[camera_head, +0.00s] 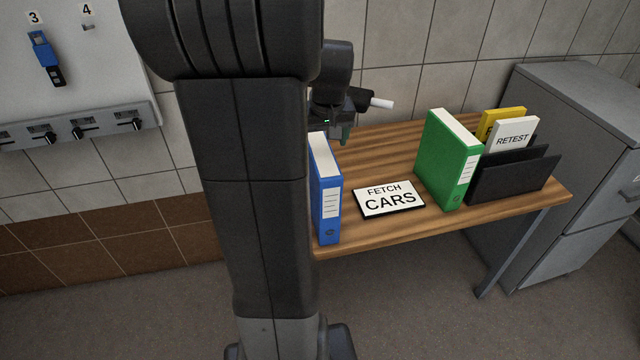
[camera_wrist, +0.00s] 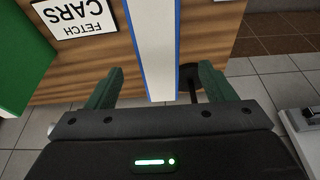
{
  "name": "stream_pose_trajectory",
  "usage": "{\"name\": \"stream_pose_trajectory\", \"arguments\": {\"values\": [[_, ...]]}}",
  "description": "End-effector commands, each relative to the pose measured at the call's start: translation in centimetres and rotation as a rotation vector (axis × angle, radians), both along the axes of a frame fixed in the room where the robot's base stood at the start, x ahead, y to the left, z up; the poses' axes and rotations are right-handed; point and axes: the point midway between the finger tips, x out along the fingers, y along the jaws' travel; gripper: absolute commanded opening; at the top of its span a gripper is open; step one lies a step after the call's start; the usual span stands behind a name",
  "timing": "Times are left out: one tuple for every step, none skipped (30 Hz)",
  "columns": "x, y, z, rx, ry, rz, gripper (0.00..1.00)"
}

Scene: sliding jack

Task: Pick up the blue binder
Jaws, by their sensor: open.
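The blue binder (camera_head: 329,212) stands upright on the wooden table, partly hidden behind my arm in the head view. Its spine has a white label. In the wrist view, the top of the blue binder (camera_wrist: 157,50) shows as a white strip with blue edges, running between the two green fingers. My gripper (camera_wrist: 160,80) is open, with one finger on each side of the strip. In the head view, my gripper (camera_head: 345,138) is above and just behind the binder. I cannot tell whether the fingers touch it.
The "FETCH CARS" sign (camera_head: 389,199) lies right of the binder. A green binder (camera_head: 440,160) and a black file holder (camera_head: 510,178) stand farther right on the table (camera_head: 400,150). A grey cabinet (camera_head: 570,115) is beyond. The tiled wall is behind.

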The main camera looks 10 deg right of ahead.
Motion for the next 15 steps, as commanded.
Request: {"name": "stream_pose_trajectory", "arguments": {"values": [[0.2, 0.0, -1.1, 0.001, 0.006, 0.000, 0.76], [0.4, 0.0, -1.5, 0.001, 0.004, 0.000, 0.76], [0.6, 0.0, -2.1, 0.001, 0.005, 0.000, 0.76], [0.7, 0.0, -2.4, 0.001, 0.004, 0.000, 0.76], [0.8, 0.0, -2.7, 0.001, 0.003, 0.000, 0.76], [0.9, 0.0, -3.0, 0.000, 0.002, 0.000, 0.76], [1.0, 0.0, -3.2, 0.000, 0.001, 0.000, 0.76], [1.0, 0.0, -3.3, 0.000, 0.001, 0.000, 0.76], [1.1, 0.0, -3.5, 0.000, 0.001, 0.000, 0.76], [1.1, 0.0, -3.6, 0.000, 0.002, 0.000, 0.76], [1.2, 0.0, -3.8, 0.000, 0.002, 0.000, 0.76], [1.3, 0.0, -4.1, 0.000, 0.003, 0.000, 0.76], [1.4, -0.1, -4.4, 0.000, 0.003, 0.000, 0.76], [1.6, -0.1, -4.8, 0.001, 0.004, 0.000, 0.76], [1.8, -0.2, -5.3, 0.001, 0.005, -0.001, 0.76]]}}
